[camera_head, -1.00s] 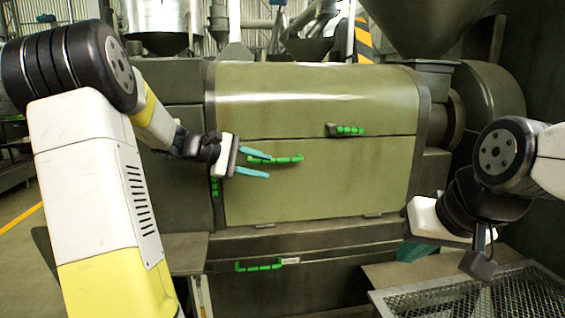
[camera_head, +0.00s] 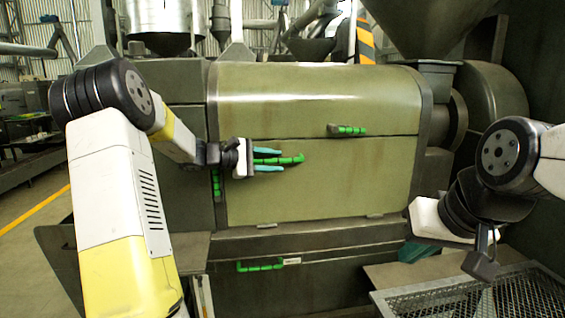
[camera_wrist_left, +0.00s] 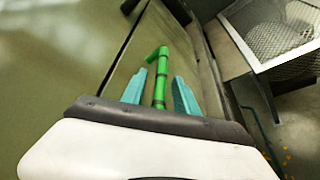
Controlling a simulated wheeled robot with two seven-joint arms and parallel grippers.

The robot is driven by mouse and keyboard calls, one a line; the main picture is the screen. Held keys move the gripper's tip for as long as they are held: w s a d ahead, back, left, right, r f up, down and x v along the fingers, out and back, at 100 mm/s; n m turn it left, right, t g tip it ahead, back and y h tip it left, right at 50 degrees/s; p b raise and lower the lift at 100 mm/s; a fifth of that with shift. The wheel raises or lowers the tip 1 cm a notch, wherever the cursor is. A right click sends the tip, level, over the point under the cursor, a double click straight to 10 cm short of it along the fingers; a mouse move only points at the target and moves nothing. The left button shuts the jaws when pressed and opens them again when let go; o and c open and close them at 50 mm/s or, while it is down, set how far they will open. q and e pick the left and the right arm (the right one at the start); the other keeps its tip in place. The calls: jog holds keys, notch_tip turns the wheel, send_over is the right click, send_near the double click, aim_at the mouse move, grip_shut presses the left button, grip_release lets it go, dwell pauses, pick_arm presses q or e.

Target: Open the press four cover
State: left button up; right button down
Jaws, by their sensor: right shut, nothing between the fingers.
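The press (camera_head: 320,195) has an olive-green front, with a curved upper panel (camera_head: 310,90) and a flat lower panel split by a seam. A green handle (camera_head: 294,159) sits at the upper left of the lower panel. My left gripper (camera_head: 282,160) is open at this handle, one teal finger above it and one below. In the left wrist view the handle (camera_wrist_left: 160,85) stands between the two fingers, with gaps on both sides. The lower panel lies flush in the front. My right gripper (camera_head: 414,251) is low at the right, shut and mostly hidden behind its own wrist.
Another green handle (camera_head: 347,130) sits on the upper panel near the seam. A green handle (camera_head: 262,267) is on the base below, and a small green part (camera_head: 216,186) is at the left edge. A wire-mesh tray (camera_head: 480,300) stands at the lower right.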

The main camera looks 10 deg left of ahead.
pick_arm(q)
jog(key=shift+c, duration=0.3)
grip_shut()
dwell(1.1)
